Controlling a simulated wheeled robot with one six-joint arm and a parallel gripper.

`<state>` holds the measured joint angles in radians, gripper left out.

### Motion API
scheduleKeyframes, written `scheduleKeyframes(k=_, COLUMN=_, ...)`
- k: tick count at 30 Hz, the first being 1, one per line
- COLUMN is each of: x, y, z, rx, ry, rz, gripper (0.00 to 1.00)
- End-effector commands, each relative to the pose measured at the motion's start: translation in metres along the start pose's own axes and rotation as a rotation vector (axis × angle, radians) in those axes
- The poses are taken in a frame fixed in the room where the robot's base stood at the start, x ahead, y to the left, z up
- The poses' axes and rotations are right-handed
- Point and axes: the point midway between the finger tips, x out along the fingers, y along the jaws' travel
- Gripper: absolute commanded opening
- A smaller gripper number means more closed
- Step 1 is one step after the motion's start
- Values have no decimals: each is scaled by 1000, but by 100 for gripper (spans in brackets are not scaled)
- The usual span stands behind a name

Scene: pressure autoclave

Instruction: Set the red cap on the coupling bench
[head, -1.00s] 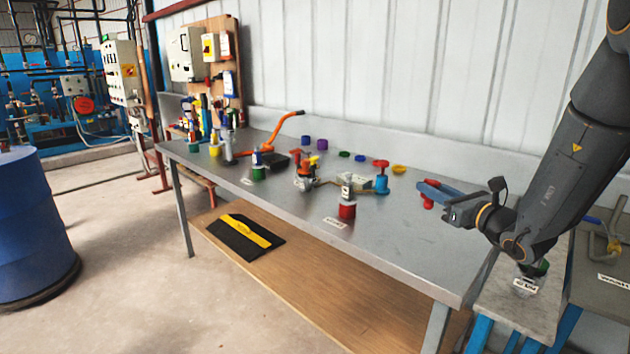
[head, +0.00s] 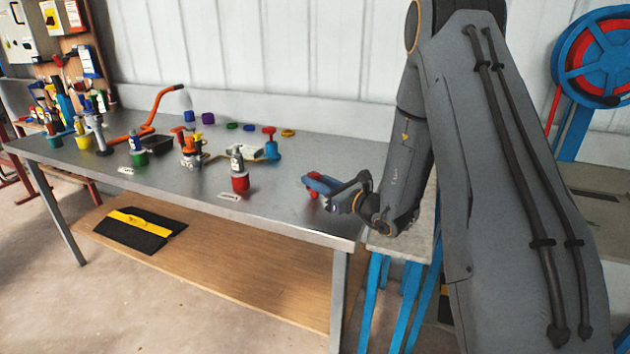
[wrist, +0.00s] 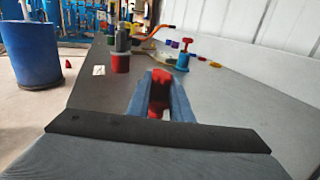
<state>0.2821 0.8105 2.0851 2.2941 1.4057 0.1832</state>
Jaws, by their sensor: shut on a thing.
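The red cap (wrist: 161,78) is between the two blue fingers of my gripper (wrist: 162,100) in the wrist view. In the head view my gripper (head: 318,186) is shut on the red cap (head: 314,194), over the right end of the grey metal bench (head: 270,215). The cap's lower part shows just below the fingers. Whether it touches the bench top is hard to tell. Which label marks the coupling bench is too small to read.
A red-based fitting (head: 240,183) stands left of my gripper, with a blue fitting (head: 271,150) behind it. Loose coloured caps, including a yellow one (head: 288,132), lie along the back. Bench top near the front right edge is clear. A blue drum (wrist: 25,58) stands left.

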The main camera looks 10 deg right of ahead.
Motion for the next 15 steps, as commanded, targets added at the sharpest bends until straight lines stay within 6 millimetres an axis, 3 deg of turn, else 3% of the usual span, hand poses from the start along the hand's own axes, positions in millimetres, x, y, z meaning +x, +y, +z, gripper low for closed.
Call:
scheduleKeyframes(k=12, x=0, y=0, z=-6, rx=0, ry=-1, rz=0, gripper=0)
scheduleKeyframes(k=13, x=0, y=0, z=-6, rx=0, ry=0, rz=0, gripper=21)
scheduleKeyframes(k=15, x=0, y=0, z=-5, rx=0, ry=0, rz=0, gripper=32)
